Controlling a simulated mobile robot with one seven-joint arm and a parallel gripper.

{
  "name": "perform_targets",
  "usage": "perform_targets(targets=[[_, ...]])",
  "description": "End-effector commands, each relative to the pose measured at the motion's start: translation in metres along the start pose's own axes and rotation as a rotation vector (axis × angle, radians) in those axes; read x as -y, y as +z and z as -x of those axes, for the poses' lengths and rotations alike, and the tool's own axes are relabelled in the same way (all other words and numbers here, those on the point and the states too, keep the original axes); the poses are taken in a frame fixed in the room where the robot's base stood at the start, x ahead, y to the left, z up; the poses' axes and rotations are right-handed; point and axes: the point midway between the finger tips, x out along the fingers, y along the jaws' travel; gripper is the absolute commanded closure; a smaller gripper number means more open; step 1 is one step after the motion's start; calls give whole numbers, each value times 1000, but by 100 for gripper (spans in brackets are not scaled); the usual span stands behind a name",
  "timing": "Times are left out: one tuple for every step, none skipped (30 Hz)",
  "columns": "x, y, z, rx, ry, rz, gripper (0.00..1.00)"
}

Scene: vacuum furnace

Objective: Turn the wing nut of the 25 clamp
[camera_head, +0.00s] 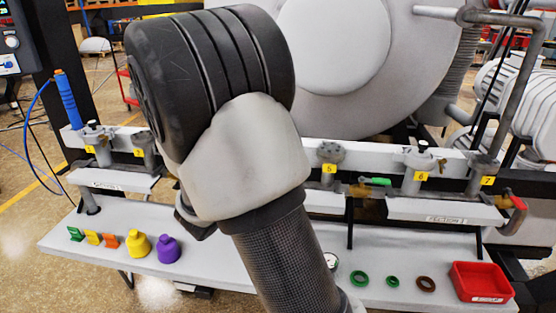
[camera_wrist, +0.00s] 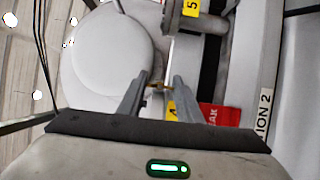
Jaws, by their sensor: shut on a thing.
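In the wrist view my gripper (camera_wrist: 161,84) has its two grey fingers on either side of a small brass-coloured piece, which looks like the wing nut (camera_wrist: 158,88) of the clamp. The fingers are closed onto it. The clamp's body is mostly hidden by the fingers and the dark gripper housing, and I cannot read a 25 on it. In the head view my arm's large dark wrist hides the gripper and this clamp.
A yellow label (camera_wrist: 172,108) and a red tag (camera_wrist: 219,115) are close to the fingers. Numbered ports line the white manifold (camera_head: 380,160). The shelf below holds yellow (camera_head: 139,246) and purple (camera_head: 168,250) pieces, green and brown rings, and a red bin (camera_head: 481,282).

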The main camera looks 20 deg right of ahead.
Motion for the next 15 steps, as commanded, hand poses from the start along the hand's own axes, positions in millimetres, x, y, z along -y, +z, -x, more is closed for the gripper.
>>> perform_targets(targets=[[0, 0, 0, 0, -2, -7, 90], [0, 0, 0, 0, -3, -10, 90], [0, 0, 0, 0, -4, -12, 90], [0, 0, 0, 0, -5, -13, 90], [0, 0, 0, 0, -5, -14, 90], [0, 0, 0, 0, -5, -15, 90], [0, 0, 0, 0, -5, -15, 90], [0, 0, 0, 0, -5, -15, 90], [0, 0, 0, 0, -5, -14, 90], [0, 0, 0, 0, -5, -14, 90], [0, 0, 0, 0, -5, -14, 90], [0, 0, 0, 0, -5, -14, 90], [0, 0, 0, 0, -5, -14, 90], [0, 0, 0, 0, -4, -14, 90], [-1, 0, 0, 0, -4, -14, 63]])
